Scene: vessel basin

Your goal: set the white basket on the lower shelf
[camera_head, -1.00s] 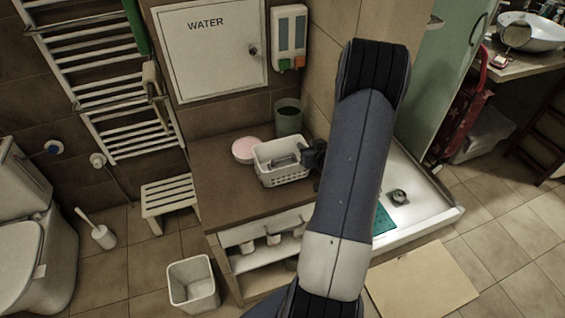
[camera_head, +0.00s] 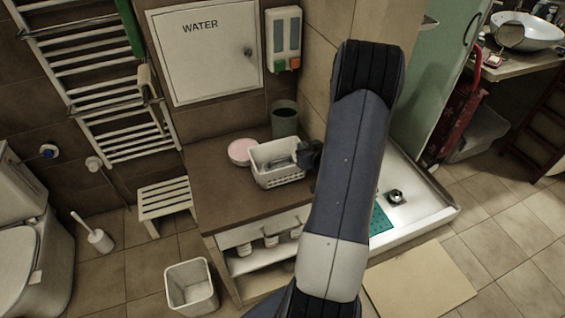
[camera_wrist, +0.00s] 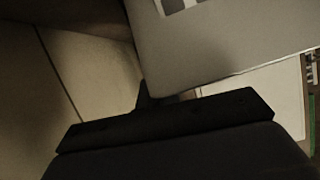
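The white basket (camera_head: 280,176) stands upright on the brown top of the low cabinet (camera_head: 222,184), with something grey inside it. My gripper (camera_head: 309,157) is at the basket's right end, close to or touching it. My arm hides part of it, and whether its fingers are apart or closed on the rim does not show. In the wrist view, my dark gripper (camera_wrist: 145,95) shows below a large pale surface that I cannot identify for sure. The lower shelf (camera_head: 252,263) is in the cabinet's open front, its right side hidden by my arm.
A pink round item (camera_head: 241,151) and a dark green cup (camera_head: 285,119) stand by the basket. Several small white containers (camera_head: 271,241) are under the cabinet top. A white bin (camera_head: 191,287) and a slatted stool (camera_head: 166,203) stand at left. The soap dispenser (camera_head: 283,38) hangs above.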

